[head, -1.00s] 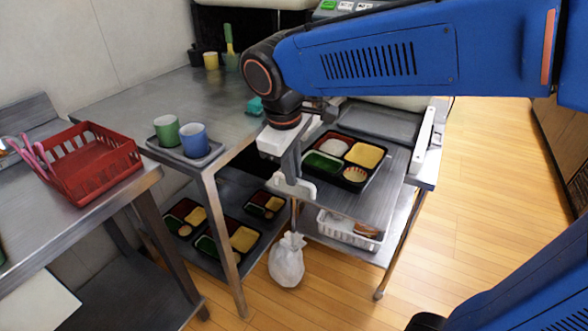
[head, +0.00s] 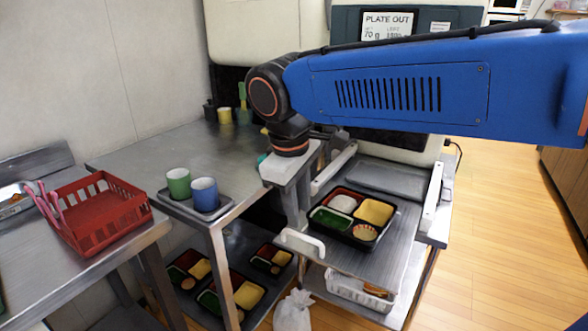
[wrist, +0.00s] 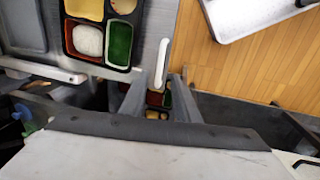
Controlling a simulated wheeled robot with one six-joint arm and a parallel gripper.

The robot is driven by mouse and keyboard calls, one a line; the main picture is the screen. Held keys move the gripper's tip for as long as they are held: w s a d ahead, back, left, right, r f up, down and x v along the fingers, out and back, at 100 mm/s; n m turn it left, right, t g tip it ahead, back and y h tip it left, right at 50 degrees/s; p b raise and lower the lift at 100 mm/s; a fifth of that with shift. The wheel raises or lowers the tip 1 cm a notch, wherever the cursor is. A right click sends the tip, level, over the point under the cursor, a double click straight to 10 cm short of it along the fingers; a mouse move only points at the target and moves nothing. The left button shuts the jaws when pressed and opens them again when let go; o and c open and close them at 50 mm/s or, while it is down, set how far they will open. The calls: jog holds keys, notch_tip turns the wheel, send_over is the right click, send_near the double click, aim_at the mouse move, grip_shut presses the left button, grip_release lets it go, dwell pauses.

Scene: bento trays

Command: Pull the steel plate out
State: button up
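The steel plate (head: 388,258) is a grey sheet between two white rails, with a white handle (head: 303,243) on its near left edge. A black bento tray (head: 342,236) with rice and red, green and yellow sections sits on it. My gripper (head: 297,208) points down just above and behind the handle in the head view. In the wrist view, my gripper (wrist: 159,95) has its two fingers apart with nothing between them. The handle (wrist: 163,65) lies just beyond the gap, beside the plate's edge (wrist: 150,30), apart from the fingers as far as I can tell.
A table (head: 190,150) with a green and a blue cup stands left of the plate. A red basket (head: 95,215) is farther left. More bento trays lie on the lower shelf. A white basket (head: 350,288) and a white bag (head: 293,312) are below. The floor at right is clear.

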notch_tip(320, 180, up, 10)
jog(key=s+a, duration=0.1)
jog(key=shift+s+r, duration=0.2)
jog(key=shift+s, duration=0.15)
jog(key=shift+a, duration=0.1)
